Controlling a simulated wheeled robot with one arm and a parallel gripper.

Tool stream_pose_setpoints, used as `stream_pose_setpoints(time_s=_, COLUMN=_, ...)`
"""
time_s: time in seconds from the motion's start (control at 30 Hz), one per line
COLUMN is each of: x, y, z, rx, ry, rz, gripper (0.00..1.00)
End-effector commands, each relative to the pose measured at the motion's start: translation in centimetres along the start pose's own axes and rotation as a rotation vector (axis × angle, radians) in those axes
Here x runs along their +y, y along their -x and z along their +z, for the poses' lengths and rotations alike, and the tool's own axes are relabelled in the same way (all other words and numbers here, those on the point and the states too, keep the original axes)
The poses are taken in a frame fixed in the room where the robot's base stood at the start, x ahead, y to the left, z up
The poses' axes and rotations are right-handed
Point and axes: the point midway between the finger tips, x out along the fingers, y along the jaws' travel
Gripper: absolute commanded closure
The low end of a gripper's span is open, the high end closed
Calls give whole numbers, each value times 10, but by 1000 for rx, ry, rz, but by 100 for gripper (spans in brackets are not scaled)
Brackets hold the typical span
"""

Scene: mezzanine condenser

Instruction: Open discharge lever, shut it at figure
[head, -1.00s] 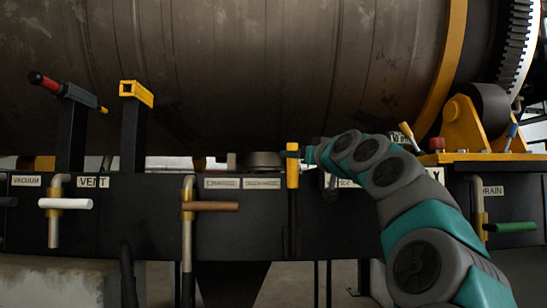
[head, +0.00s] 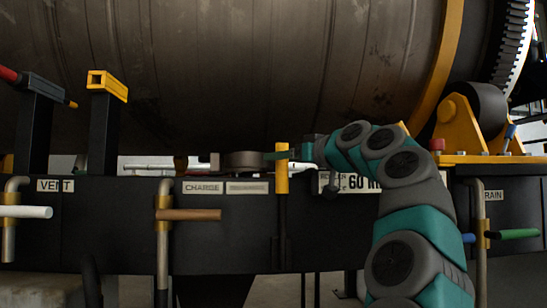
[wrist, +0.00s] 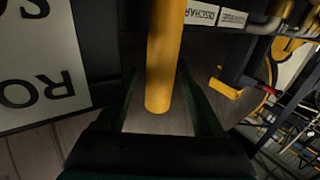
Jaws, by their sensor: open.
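An upright lever with a yellow grip (head: 281,178) and a dark shaft stands at the front of the dark panel in the head view. My gripper (head: 280,155) is at the top of this grip, partly hidden by it. In the wrist view the yellow grip (wrist: 163,55) runs down between the spread fingers of my gripper (wrist: 160,115). A gap shows on both sides of it, so the jaws are open around it without closing on it. A label reading "DISCHAR…" (wrist: 200,12) is next to the grip; in the head view a label reads "CHARGE" (head: 203,188).
A brown-handled valve (head: 190,214) and a white-handled vent valve (head: 25,212) are to the left. A green-handled drain valve (head: 515,234) is at the right. A large drum (head: 230,70) lies above.

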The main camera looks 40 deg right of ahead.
Motion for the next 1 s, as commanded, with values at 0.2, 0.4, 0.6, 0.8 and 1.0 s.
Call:
stream_pose_setpoints(time_s=0.2, x=1, y=-29, z=-1, rx=-2, ry=1, rz=2, gripper=31)
stream_pose_setpoints(time_s=0.4, x=0, y=-36, z=-1, rx=1, ry=0, rz=1, gripper=31)
stream_pose_setpoints(time_s=0.6, x=0, y=-36, z=0, rx=1, ry=0, rz=1, gripper=34)
stream_pose_setpoints(time_s=0.8, x=0, y=-36, z=0, rx=1, ry=0, rz=1, gripper=57)
stream_pose_setpoints(time_s=1.0, x=0, y=-36, z=0, rx=1, ry=0, rz=1, gripper=79)
